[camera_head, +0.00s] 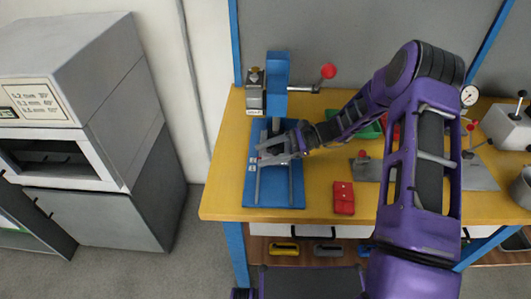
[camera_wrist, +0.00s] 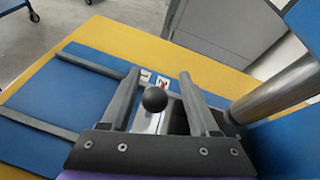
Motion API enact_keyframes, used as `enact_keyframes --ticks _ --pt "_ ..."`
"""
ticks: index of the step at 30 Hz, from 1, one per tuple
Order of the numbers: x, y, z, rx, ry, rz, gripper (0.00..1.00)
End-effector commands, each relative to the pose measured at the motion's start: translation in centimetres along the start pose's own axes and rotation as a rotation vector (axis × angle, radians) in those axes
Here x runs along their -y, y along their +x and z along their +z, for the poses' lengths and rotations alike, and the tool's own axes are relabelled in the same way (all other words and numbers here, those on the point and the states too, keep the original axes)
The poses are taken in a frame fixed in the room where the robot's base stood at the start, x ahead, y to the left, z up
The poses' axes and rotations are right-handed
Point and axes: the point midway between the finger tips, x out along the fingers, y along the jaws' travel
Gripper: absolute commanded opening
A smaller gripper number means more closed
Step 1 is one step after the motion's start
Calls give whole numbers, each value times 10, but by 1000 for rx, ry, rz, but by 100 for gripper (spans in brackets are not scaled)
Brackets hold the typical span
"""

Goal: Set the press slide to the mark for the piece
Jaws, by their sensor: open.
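The press (camera_head: 278,85) is a blue column with a red-knobbed lever at the table's back left. Its blue base plate (camera_head: 252,185) carries two grey rails running toward the front edge. My gripper (camera_head: 268,152) is over this base, fingers pointing left across the rails. In the wrist view my gripper (camera_wrist: 160,73) is open, its fingers on either side of a black ball knob (camera_wrist: 154,99), which I take for the slide's handle. The knob stands over a pale metal part. Small white labels (camera_wrist: 161,83), one with a red mark, lie just beyond it. Whether a finger touches the knob is unclear.
A red block (camera_head: 343,198) lies on the yellow table (camera_head: 320,180) right of the base plate. A green tray (camera_head: 369,131) is partly behind my arm. A grey oven (camera_head: 90,120) with a printed chart stands left. The press's metal column (camera_wrist: 280,90) is close on the gripper's right.

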Motion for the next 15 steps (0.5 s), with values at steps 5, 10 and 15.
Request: enact_keyframes --ticks 5,10,15 --pt "1 -26 0 -3 -2 -4 61" --pt "1 -67 -1 -4 -1 -6 61" --pt "1 -109 0 -3 -2 -5 61"
